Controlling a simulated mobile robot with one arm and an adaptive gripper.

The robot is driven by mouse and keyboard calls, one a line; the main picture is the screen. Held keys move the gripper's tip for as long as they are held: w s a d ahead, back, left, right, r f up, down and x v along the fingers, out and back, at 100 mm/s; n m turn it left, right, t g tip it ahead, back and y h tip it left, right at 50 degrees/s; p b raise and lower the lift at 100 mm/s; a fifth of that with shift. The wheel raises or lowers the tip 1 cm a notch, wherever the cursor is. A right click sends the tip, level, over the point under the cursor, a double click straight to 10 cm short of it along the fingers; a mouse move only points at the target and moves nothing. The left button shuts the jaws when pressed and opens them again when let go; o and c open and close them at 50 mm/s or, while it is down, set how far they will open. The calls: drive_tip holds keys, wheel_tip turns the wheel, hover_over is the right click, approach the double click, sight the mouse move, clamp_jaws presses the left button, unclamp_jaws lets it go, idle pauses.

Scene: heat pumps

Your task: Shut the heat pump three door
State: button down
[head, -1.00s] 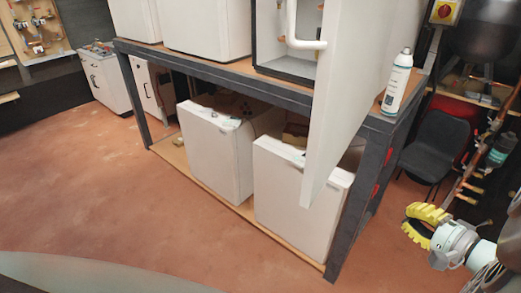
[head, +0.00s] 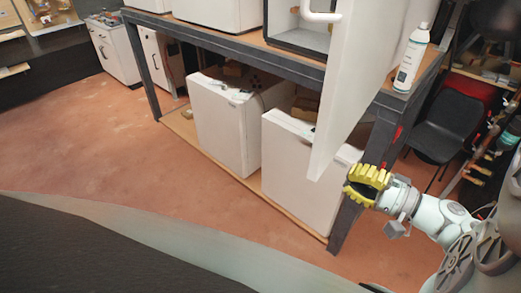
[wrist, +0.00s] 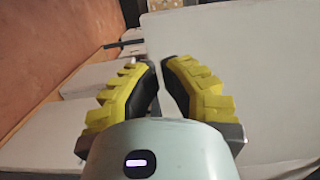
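The open white door (head: 355,80) of a heat pump stands out from the top of the bench toward me, with a white bar handle (head: 320,14) on its left face. Part of the dark-rimmed opening (head: 300,38) shows left of it; the unit's top is cut off. My gripper (head: 352,184) has yellow ribbed fingers and is just right of the door's bottom corner, apparently apart from it. In the wrist view my gripper (wrist: 161,62) is empty, its fingertips a small gap apart. A large pale panel (wrist: 250,80) fills the right there; I cannot tell for sure whether it is the door.
A white spray bottle (head: 411,58) stands on the bench's right end. White units (head: 225,125) sit on the lower shelf. The dark bench leg (head: 346,222) is close to my gripper. A black chair (head: 440,130) is at right. The reddish floor (head: 90,140) at left is clear.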

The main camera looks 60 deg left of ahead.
sight(325, 167)
drive_tip(key=p+x, duration=0.2)
drive_tip(key=x, duration=0.2)
drive_tip(key=shift+s+a+r, duration=0.1)
drive_tip(key=shift+s, duration=0.05)
drive_tip(key=shift+s+a, duration=0.1)
drive_tip(key=shift+a, duration=0.2)
